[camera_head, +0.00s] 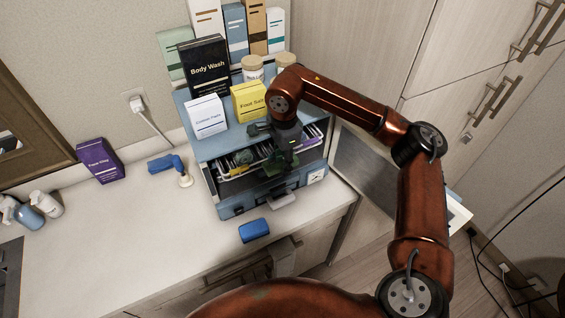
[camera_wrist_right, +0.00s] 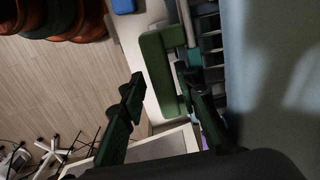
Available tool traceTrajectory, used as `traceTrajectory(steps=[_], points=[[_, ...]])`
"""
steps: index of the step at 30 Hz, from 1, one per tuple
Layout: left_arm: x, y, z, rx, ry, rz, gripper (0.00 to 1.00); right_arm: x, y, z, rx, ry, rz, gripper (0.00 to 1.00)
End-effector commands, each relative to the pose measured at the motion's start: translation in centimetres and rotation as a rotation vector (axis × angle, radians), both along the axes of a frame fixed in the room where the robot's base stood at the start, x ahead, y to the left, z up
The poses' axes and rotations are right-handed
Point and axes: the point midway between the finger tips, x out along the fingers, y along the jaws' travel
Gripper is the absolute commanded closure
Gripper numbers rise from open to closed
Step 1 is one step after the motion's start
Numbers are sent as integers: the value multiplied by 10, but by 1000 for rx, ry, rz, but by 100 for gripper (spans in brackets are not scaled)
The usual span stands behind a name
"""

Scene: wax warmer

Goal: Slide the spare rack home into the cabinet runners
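The blue-grey cabinet (camera_head: 205,148) stands on the counter with its front open. A drawer-like tray (camera_head: 235,207) with a blue front sticks out of it, holding tools and rods. I cannot tell whether this is the spare rack. My right gripper (camera_head: 280,162) is over the tray, close to the cabinet opening, and hides part of the contents. In the right wrist view its dark green fingers are apart. A green block-like piece (camera_wrist_right: 155,70) shows between them, closer to the right finger; I cannot tell whether it touches. The runners are hidden. My left gripper is not in view.
Boxes and jars stand on the cabinet top, including a black Body Wash box (camera_head: 207,68) and a yellow box (camera_head: 249,101). A blue block (camera_head: 254,230) lies in front of the tray. A purple box (camera_head: 100,160) stands left.

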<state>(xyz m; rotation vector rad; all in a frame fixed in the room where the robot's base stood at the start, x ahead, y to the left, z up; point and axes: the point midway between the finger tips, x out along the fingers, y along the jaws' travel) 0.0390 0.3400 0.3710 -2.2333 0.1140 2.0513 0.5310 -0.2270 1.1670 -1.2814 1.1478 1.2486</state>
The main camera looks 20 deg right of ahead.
Motion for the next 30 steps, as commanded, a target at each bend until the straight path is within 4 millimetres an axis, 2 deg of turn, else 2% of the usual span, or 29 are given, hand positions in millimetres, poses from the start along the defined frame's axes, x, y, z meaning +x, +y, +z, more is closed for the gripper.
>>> traceTrajectory(steps=[18, 30], points=[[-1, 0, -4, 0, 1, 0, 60, 4, -27, 0, -2, -4, -10, 68], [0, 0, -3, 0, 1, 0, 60, 3, -17, 0, -1, -4, -3, 68]])
